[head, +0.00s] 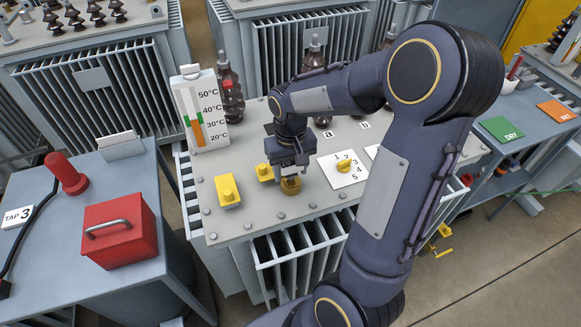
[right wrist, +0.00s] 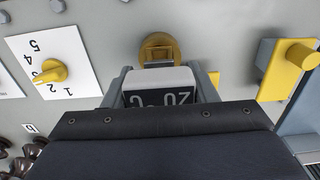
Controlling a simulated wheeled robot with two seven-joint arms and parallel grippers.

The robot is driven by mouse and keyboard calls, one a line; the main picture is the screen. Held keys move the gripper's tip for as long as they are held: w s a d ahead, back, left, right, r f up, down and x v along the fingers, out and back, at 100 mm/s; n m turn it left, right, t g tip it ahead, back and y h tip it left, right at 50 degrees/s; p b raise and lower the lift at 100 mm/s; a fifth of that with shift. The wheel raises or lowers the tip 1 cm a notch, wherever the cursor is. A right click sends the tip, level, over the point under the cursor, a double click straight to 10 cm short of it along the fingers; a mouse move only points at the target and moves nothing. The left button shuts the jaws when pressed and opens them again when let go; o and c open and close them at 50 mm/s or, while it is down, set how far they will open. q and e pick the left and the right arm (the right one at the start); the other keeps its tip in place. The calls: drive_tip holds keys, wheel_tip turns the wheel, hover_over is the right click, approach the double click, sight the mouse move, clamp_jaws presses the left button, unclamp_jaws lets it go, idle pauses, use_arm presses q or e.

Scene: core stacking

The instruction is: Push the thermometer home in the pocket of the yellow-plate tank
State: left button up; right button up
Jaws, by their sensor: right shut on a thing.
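My right gripper (head: 289,170) points down at the near part of the tank top (head: 235,222), just above a round brass pocket (head: 290,186). It is shut on the thermometer (right wrist: 160,84), a white-edged block with a dark face and pale digits. In the right wrist view the thermometer sits between the fingers, and the brass pocket (right wrist: 158,46) shows just beyond its white edge, with a slot. I cannot tell how deep its lower end sits, as its lower part is hidden. Yellow plates with knobs (head: 228,192) (right wrist: 288,66) lie left of the pocket in the head view. My left gripper is not in view.
A standing scale board (head: 207,105) marked 20 to 50 °C and dark bushings (head: 229,90) stand at the back left. A white numbered dial card (head: 341,174) with a yellow knob lies right of the pocket. A red box (head: 120,235) sits on the left bench.

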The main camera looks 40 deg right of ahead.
drive_tip(key=shift+f+b, duration=1.2)
drive_tip(key=shift+f, duration=0.4)
drive_tip(key=o, duration=1.1)
drive_tip(key=shift+r, duration=0.1)
wheel_tip(320, 180, up, 8)
drive_tip(key=shift+f, duration=0.1)
drive_tip(key=s+a+t+y, duration=0.1)
drive_tip(key=s+a+t, duration=0.1)
drive_tip(key=s+a, duration=0.2)
drive_tip(key=s+a+r+n+t+y, duration=0.1)
drive_tip(key=s+a, duration=0.2)
drive_tip(key=s, duration=0.3)
drive_tip(key=s+a+r+n+t+y, duration=0.1)
drive_tip(key=s+a+t, duration=0.1)
drive_tip(key=s+a, duration=0.2)
drive_tip(key=shift+s+a+r+t+y, duration=0.1)
drive_tip(key=shift+s+a+t+y, duration=0.25)
drive_tip(key=shift+s, duration=0.2)
